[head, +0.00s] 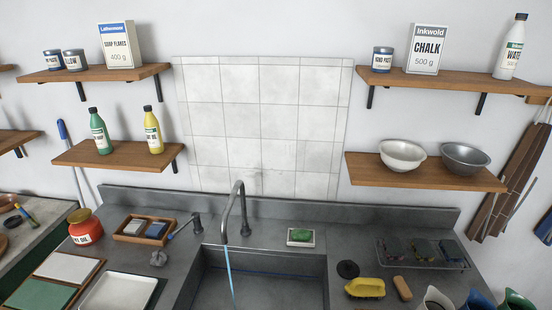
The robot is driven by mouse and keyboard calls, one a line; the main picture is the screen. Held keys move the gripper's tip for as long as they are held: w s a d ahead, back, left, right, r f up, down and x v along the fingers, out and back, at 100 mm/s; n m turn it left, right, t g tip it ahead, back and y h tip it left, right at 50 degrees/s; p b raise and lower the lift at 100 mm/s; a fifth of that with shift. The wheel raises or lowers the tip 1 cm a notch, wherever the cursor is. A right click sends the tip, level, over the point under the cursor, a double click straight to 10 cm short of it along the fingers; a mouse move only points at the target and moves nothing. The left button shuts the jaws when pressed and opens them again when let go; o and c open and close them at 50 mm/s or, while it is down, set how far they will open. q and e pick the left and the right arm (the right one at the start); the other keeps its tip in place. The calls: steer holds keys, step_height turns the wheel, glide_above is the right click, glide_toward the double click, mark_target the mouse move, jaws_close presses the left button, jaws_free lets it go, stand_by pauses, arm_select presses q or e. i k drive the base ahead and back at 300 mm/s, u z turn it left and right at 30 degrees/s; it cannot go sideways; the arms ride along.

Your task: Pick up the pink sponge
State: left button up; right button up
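I cannot make out a clearly pink sponge in the head view. A small tan-orange block (402,288) lies on the counter right of the sink, beside a yellow brush-like item (366,287). Whether this block is a sponge is unclear. A wire rack (383,259) at the counter's right holds several dark, sponge-like blocks with unclear colours. Neither of my grippers shows in the view.
The sink (265,290) has a tall faucet (241,205) with a blue stream beneath it. A green soap (300,235) sits on a dish behind the sink. A wooden tray (122,238) and red jar (85,228) stand left. Cups line the front right edge.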

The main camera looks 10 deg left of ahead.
mark_target(393, 250)
steer(key=z, duration=0.7)
